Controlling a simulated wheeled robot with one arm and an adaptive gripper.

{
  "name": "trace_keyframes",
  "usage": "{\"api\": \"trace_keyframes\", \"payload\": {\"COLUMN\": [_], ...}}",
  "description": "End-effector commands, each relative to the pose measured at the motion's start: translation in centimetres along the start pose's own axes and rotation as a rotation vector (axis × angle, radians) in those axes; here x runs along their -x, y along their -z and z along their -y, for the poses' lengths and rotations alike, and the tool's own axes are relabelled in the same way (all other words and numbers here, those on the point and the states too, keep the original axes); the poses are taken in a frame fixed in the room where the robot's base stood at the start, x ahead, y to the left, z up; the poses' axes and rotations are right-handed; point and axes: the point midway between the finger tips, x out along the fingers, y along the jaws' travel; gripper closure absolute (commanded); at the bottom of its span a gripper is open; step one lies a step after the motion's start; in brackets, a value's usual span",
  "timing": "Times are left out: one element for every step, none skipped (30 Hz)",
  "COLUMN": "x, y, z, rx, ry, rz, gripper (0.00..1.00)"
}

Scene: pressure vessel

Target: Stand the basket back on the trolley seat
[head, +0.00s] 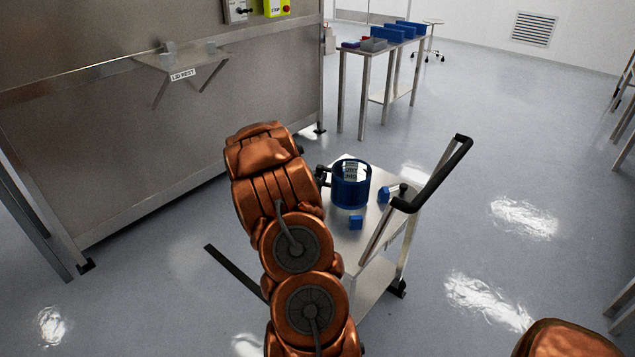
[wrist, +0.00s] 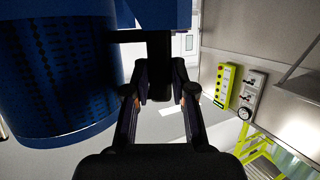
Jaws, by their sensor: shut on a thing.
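The blue round basket (head: 350,186) is upright over the top of the steel trolley (head: 345,245) in the head view. I cannot tell whether its underside touches the trolley top. In the wrist view the basket (wrist: 55,70) fills the left side, dark and perforated. My gripper (head: 322,176) is at the basket's left side and is shut on its dark grip piece (wrist: 159,65), which shows between the fingers in the wrist view. Two small blue blocks, one in front (head: 356,222) and one to the right (head: 383,195), are on the trolley top. The seat under the basket is hidden.
The trolley's black push handle (head: 440,175) rises at the right. A large steel cabinet (head: 150,120) with a lid-rest shelf (head: 185,60) stands at the left. A table with blue bins (head: 400,32) stands behind. Open floor lies to the right.

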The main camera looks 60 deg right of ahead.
Motion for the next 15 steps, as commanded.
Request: {"api": "trace_keyframes", "payload": {"x": [-0.2,-0.28,-0.36,-0.39,-0.41,-0.42,-0.42,-0.42,-0.41,-0.41,-0.41,-0.41,-0.43,-0.45,-0.44], "y": [-0.69,-1.0,-1.27,-1.39,-1.44,-1.45,-1.43,-1.41,-1.4,-1.4,-1.39,-1.41,-1.47,-1.55,-1.54], "z": [-0.02,-0.03,-0.03,-0.03,-0.03,-0.02,-0.02,-0.02,-0.02,-0.02,-0.02,-0.01,-0.01,-0.01,-0.01], "rx": [0.001,0.001,0.0,0.0,0.0,0.0,-0.001,-0.001,-0.001,-0.001,-0.001,-0.001,-0.001,-0.001,-0.001], "ry": [0.0,0.0,0.0,0.0,0.0,0.0,0.0,0.0,0.0,0.0,0.0,0.0,0.0,0.0,0.0], "rz": [0.002,0.003,0.003,0.002,0.002,0.001,0.001,0.001,0.001,0.001,0.001,0.001,0.001,0.001,0.001], "gripper": [1.0,1.0,1.0,1.0,1.0,1.0,1.0,1.0,1.0,1.0,1.0,1.0,1.0,1.0,0.73]}}
